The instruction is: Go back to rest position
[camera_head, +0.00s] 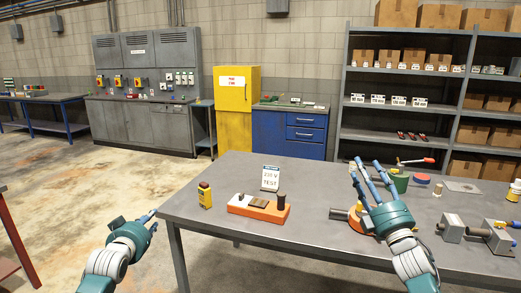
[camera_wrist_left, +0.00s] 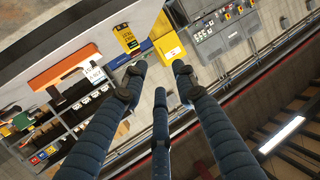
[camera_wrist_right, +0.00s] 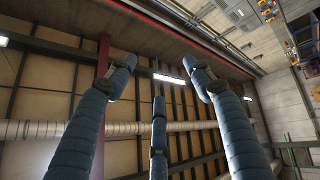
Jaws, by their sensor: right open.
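My left gripper (camera_head: 148,220) is beside the left edge of the grey work table (camera_head: 300,170) in the head view, over the floor. Its fingers stand apart with nothing between them in the left wrist view (camera_wrist_left: 160,72). My right gripper (camera_head: 368,172) is raised above the table with its fingers pointing up and away. It is open and empty in the right wrist view (camera_wrist_right: 158,68). It covers part of an orange and grey device on the table.
On the table are a yellow tester (camera_head: 205,195), an orange block (camera_head: 258,208), a "230 V TEST" sign (camera_head: 270,178), a green round part (camera_head: 398,182) and metal blocks (camera_head: 450,228). Shelves (camera_head: 408,85), a blue cabinet (camera_head: 290,133) and a yellow cabinet (camera_head: 236,95) stand behind. Floor left is open.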

